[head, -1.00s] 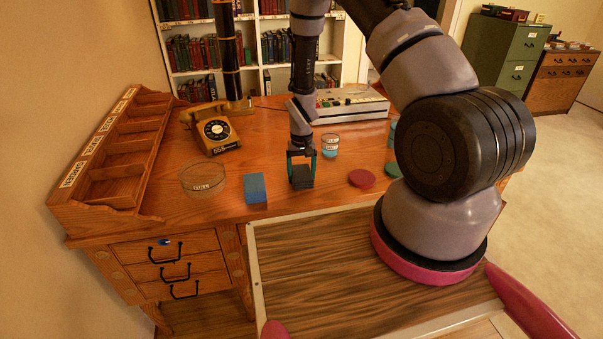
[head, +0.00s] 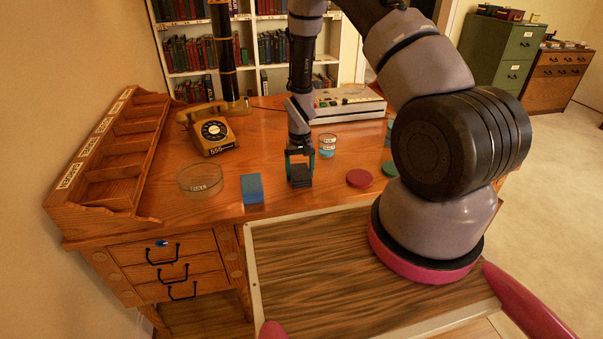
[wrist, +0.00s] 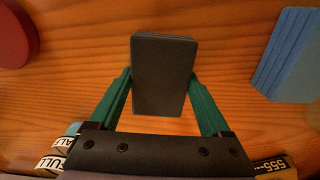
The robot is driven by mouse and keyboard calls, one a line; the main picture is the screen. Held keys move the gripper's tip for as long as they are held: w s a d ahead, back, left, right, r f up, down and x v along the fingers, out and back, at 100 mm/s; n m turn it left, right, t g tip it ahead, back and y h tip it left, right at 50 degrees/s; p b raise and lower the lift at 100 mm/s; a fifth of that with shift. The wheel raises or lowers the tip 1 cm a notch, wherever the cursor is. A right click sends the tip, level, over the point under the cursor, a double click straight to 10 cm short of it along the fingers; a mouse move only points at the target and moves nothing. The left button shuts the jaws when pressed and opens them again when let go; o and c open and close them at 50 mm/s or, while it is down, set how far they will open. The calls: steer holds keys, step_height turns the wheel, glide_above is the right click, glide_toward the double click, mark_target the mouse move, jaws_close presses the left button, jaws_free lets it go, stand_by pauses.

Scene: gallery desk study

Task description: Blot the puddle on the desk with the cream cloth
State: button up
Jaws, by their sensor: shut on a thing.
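My gripper (head: 300,164) is over the front middle of the wooden desk (head: 240,178). Its teal fingers are shut on a dark grey block (head: 301,177), one on each side. The block also shows between the fingers in the wrist view (wrist: 165,75). I cannot tell whether its underside touches the desk. I make out no cream cloth and no clear puddle in either view.
A blue block (head: 252,188) lies left of my gripper, with a clear round dish (head: 200,179) further left. A red disc (head: 359,178) and a green disc (head: 390,169) lie right. Behind are a small cup (head: 327,146), a yellow telephone (head: 212,130) and a console (head: 348,104).

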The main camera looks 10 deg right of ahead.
steer(key=shift+w+a, duration=0.25)
steer(key=shift+a, duration=0.1)
steer(key=shift+s+a, duration=0.5)
steer(key=shift+s, duration=0.05)
steer(key=shift+s+d, duration=0.1)
steer(key=shift+s+d, duration=0.5)
steer(key=shift+w+d, duration=0.55)
steer(key=shift+d, duration=0.05)
steer(key=shift+a, duration=0.6)
steer(key=shift+r, duration=3.55)
